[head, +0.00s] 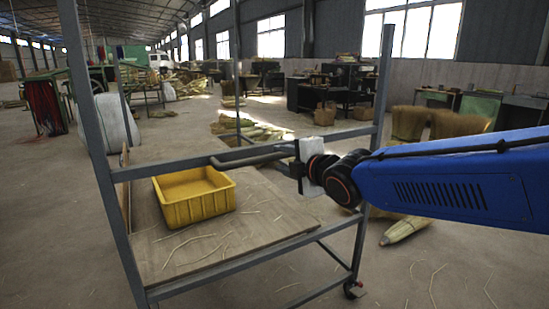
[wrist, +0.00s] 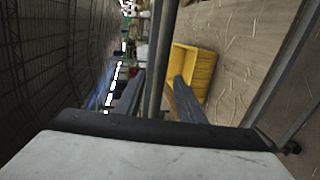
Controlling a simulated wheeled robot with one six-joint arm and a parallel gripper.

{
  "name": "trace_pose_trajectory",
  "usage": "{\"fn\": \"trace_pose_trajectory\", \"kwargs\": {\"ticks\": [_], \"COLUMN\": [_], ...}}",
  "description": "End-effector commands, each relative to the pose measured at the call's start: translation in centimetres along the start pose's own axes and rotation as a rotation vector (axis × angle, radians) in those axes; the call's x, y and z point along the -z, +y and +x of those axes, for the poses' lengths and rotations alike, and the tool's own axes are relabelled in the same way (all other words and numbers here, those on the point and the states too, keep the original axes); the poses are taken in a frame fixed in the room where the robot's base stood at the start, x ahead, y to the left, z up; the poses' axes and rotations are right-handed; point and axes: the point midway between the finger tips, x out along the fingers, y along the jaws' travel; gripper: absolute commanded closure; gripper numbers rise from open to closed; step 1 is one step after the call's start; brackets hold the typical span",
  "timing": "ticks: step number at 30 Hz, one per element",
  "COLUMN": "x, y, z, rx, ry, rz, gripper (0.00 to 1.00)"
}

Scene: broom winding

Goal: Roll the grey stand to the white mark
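The grey stand (head: 104,180) is a tall metal frame with a low board, at the left and middle of the head view. A grey tubular handle (head: 250,158) sticks out from its middle rail. My gripper (head: 296,168) is at the right end of this handle. In the wrist view a grey bar (wrist: 160,60) runs between my gripper's two fingers (wrist: 157,95). Whether they press on it I cannot tell. A yellow crate (head: 192,196) sits on the stand's board (head: 175,250) and shows in the wrist view (wrist: 196,68). I see no clear white mark on the floor.
Straw bits lie on the board and floor. A straw bundle (head: 404,230) lies on the floor right of the stand. Brown straw stacks (head: 440,123) stand behind my arm. Dark desks (head: 335,95) are farther back. A caster (head: 352,290) shows at the stand's near right corner.

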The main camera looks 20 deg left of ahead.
Motion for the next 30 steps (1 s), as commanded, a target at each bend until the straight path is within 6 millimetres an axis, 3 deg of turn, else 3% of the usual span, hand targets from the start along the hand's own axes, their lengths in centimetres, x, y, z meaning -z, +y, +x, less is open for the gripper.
{"fn": "trace_pose_trajectory", "kwargs": {"ticks": [10, 23, 24, 28, 30], "x": [0.0, 0.0, 0.0, 0.0, 0.0], "y": [0.0, 0.0, 0.0, 0.0, 0.0], "z": [4.1, 4.8, 4.8, 4.8, 4.8], "rx": [0.001, 0.0, 0.0, 0.0, 0.0], "ry": [0.0, 0.0, 0.0, 0.0, 0.0], "rz": [0.001, 0.0, 0.0, 0.0, 0.0], "gripper": [0.64, 0.64, 0.67, 0.98, 1.0]}}
